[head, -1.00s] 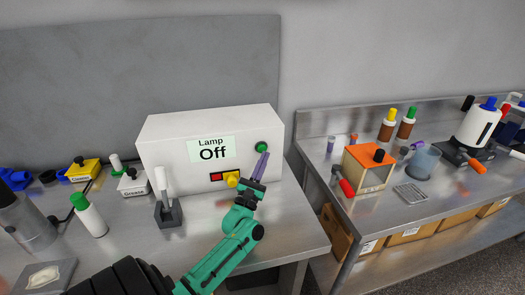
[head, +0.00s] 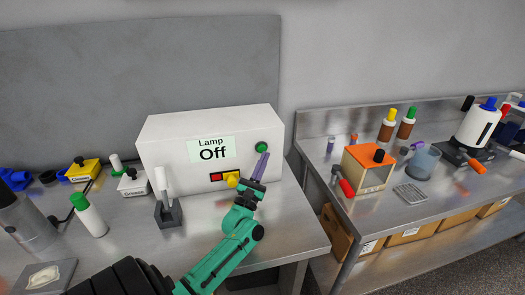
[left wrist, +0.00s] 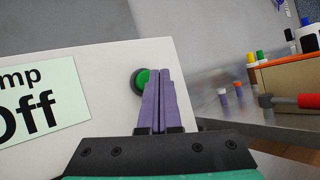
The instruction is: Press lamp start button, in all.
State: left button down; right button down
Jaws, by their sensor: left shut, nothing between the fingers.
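The white lamp box (head: 165,150) stands on the left bench, and its display (head: 212,150) reads "Lamp Off". A round green button (head: 261,147) with a dark rim sits at the upper right of its front. A red switch (head: 216,177) and a yellow knob (head: 233,180) are lower down. My left gripper (head: 264,156) is shut and empty, its purple fingertips just below the green button. In the left wrist view, the fingertips (left wrist: 159,72) overlap the right side of the green button (left wrist: 142,80); I cannot tell whether they touch it. My right gripper is not in view.
The right bench holds an orange-topped box (head: 368,168), bottles and a blue beaker (head: 423,162). A gap separates the benches.

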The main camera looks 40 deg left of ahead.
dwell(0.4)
pick_arm(q)
jog(key=shift+w+a+b, duration=0.25)
jog(key=shift+a+b, duration=0.1)
jog(key=shift+w+a+b, duration=0.2)
jog(key=shift+a+b, duration=0.2)
dwell(0.6)
jog(key=shift+a+r, duration=0.1)
jog(key=shift+r, duration=0.2)
dwell(0.5)
jog(key=shift+s+d+f, duration=0.35)
jog(key=shift+s+d, duration=0.05)
jog(key=shift+d, duration=0.25)
